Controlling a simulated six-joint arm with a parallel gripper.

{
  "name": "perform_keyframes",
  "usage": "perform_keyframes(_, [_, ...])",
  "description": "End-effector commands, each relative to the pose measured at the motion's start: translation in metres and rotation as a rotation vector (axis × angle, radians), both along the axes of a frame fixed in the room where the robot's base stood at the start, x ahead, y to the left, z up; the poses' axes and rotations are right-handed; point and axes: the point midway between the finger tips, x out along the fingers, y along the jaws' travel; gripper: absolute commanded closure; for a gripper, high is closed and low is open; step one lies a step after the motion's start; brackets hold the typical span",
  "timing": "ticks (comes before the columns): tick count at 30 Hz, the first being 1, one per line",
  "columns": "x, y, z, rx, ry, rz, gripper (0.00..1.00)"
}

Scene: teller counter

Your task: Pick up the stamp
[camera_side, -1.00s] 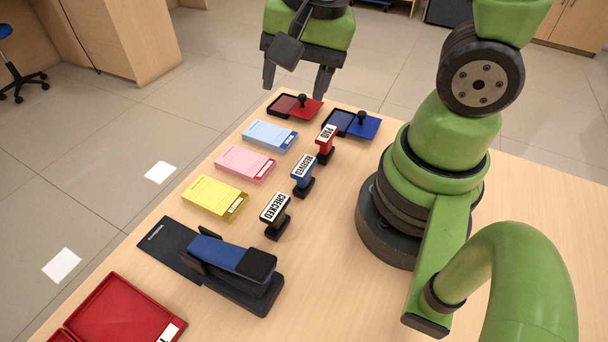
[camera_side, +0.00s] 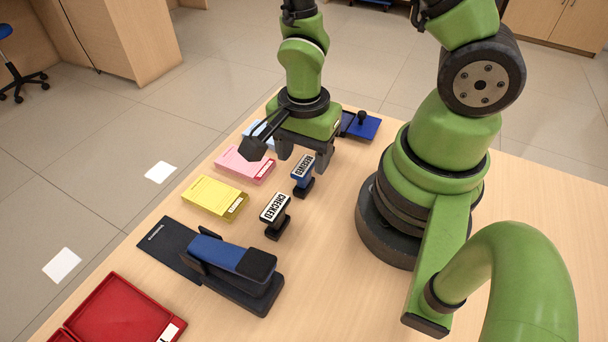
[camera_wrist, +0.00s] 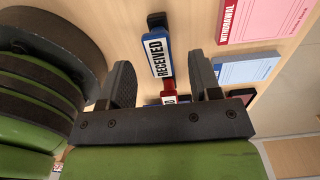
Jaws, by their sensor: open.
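My gripper (camera_side: 303,154) points down, open, over the paid stamp's area, just behind the received stamp. In the wrist view my gripper's fingers (camera_wrist: 160,72) are apart with nothing visibly clamped.
Pink (camera_side: 240,163) and yellow (camera_side: 210,196) slip pads lie left of the stamps; a blue pad (camera_side: 253,131) is partly hidden. A blue ink pad (camera_side: 362,127) lies behind. A blue-topped black device (camera_side: 230,255) and red tray (camera_side: 120,312) occupy the front left.

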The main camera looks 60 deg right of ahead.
Motion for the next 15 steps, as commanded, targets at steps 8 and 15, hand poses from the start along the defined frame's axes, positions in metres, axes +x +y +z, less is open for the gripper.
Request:
perform_keyframes(8, [-0.002,0.0,-0.034,-0.001,0.007,-0.001,0.43])
perform_keyframes(15, [-0.001,0.0,-0.052,0.0,0.002,0.0,0.43])
